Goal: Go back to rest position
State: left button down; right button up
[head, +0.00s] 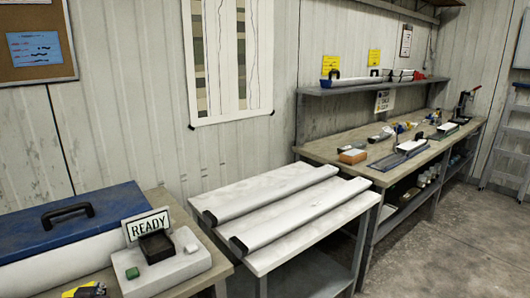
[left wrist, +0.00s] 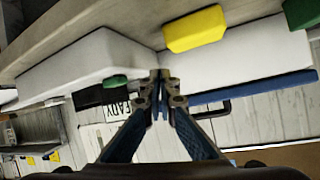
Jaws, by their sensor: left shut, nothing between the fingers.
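My left gripper (left wrist: 160,82) shows in the left wrist view, with its two dark fingers brought together at the tips and nothing between them. Beyond the tips, in that tilted view, are a white block with a small green piece (left wrist: 116,81) and a yellow item (left wrist: 195,29). The fingertips look apart from these things, though the depth is hard to judge. I cannot make out either gripper clearly in the head view. My right gripper is not in view.
A blue-lidded case (head: 105,222) and a READY sign (head: 147,226) stand on the left bench. A yellow-and-black item (head: 84,290) lies at its front. White core liners (head: 300,212) lie on the middle table. A long workbench (head: 350,167) holds tools. Floor at right (head: 450,245) is clear.

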pick_arm(q)
jog(key=s+d+f+m+g+h, duration=0.25)
jog(key=s+d+f, duration=0.4)
jog(key=s, duration=0.35)
jog(key=s+d+f+m+g+h, duration=0.1)
jog(key=s+d+f+g, duration=0.3)
jog(key=s+d, duration=0.5)
jog(key=s+d+f+m+g+h, duration=0.1)
jog(key=s+d+f+g+h, duration=0.1)
jog(key=s+d+f, duration=0.7)
jog(key=s+a+f, duration=0.1)
jog(key=s+f, duration=0.1)
jog(key=f, duration=1)
jog(key=s+a+f, duration=0.2)
jog(key=f, duration=1.1)
jog(key=s+a+f+g, duration=0.2)
jog(key=s+a+f, duration=0.1)
jog(key=s+f, duration=1.2)
jog(key=shift+s, duration=0.7)
